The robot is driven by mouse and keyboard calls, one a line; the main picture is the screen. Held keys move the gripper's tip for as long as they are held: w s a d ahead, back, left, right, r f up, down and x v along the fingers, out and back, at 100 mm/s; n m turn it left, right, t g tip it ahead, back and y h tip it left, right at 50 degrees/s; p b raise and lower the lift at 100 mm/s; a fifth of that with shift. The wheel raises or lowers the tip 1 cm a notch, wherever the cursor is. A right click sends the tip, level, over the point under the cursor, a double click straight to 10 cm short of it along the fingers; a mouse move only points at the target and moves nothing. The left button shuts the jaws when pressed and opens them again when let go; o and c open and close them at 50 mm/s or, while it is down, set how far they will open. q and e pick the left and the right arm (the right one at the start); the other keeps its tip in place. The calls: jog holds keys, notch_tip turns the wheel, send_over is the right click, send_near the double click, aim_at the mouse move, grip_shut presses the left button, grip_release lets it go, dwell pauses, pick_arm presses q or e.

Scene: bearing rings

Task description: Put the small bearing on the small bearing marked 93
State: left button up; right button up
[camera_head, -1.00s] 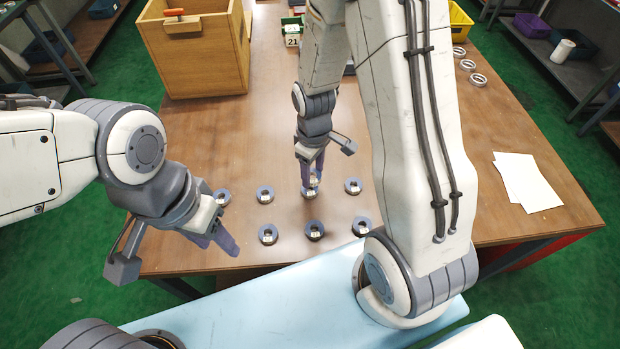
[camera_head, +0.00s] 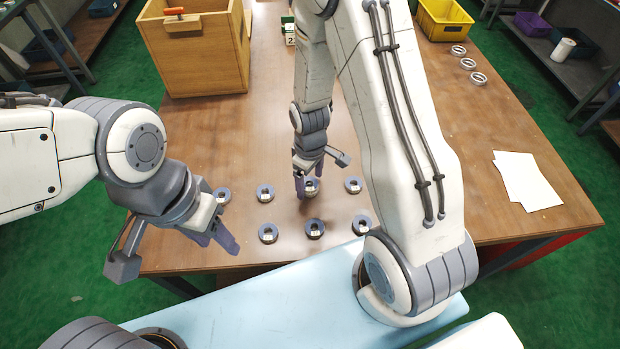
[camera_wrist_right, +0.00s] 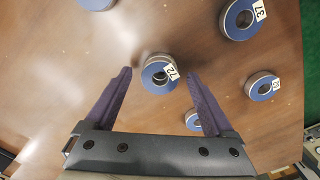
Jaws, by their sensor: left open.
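Several small grey-blue ring bearings with white number labels lie on the brown table. In the right wrist view, a bearing marked 72 (camera_wrist_right: 158,84) lies between the spread fingertips of my right gripper (camera_wrist_right: 158,73), which touches neither side visibly. In the head view, this gripper (camera_head: 306,186) is low over the middle bearing of the far row (camera_head: 312,188). A bearing marked 37 (camera_wrist_right: 240,20) lies at the upper right of the wrist view. No label reads clearly as 93. My left gripper (camera_head: 222,240) is open and empty near the table's front left edge.
Other bearings lie close by, at the far row's right (camera_head: 353,185) and in the front row (camera_head: 268,233). A wooden box (camera_head: 205,70) and a yellow bin (camera_head: 442,22) stand at the back. Metal rings (camera_head: 468,63) and white papers (camera_head: 527,182) lie at right.

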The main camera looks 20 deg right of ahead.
aim_at(310, 183)
notch_tip(310, 183, up, 12)
jog(key=s+a+r, duration=0.4)
jog(key=s+a, duration=0.2)
jog(key=s, duration=0.3)
jog(key=s+a+r+y, duration=0.1)
jog(key=s+a+r, duration=0.4)
jog(key=s, duration=0.4)
jog(key=shift+a+r, duration=0.3)
jog(key=shift+a, duration=0.4)
